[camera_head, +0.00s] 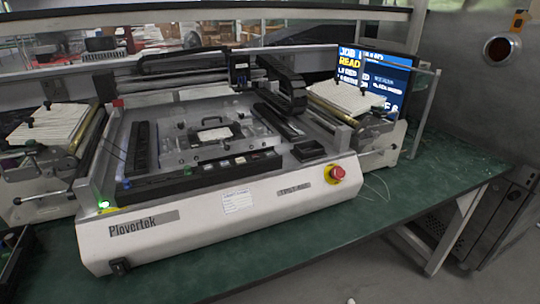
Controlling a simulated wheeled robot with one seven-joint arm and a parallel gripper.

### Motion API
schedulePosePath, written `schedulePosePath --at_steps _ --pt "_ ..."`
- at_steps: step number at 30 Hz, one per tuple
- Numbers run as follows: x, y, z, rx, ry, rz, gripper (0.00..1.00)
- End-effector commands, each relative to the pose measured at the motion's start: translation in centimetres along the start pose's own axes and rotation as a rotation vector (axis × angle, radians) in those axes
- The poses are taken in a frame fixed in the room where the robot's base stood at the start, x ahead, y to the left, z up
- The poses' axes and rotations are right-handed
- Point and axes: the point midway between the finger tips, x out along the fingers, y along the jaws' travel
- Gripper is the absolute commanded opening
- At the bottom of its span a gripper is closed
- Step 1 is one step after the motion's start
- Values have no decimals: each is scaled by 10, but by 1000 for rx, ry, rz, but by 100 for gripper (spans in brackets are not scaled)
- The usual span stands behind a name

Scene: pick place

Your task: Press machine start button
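A white machine (190,238) labelled Plovertek sits on a green work surface. A small green lit button (103,205) is at the left end of its front edge, on a yellow base. I cannot read which button is marked start. A large red mushroom button (338,173) on a yellow ring is at the right of the front panel. A black rocker-like switch (120,267) is low on the front left. My gripper is not in view.
Stacks of white sheets (345,97) sit on the side units. A dark box (10,255) is at the left edge. The green table (430,180) is clear at right.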

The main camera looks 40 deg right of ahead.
Motion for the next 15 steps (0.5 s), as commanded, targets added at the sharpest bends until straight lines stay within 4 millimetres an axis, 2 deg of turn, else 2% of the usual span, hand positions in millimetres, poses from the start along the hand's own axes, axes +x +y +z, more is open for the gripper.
schedulePosePath --at_steps 2,12,15 --pt "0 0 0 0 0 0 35" --pt "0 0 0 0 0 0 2" --pt "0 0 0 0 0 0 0"
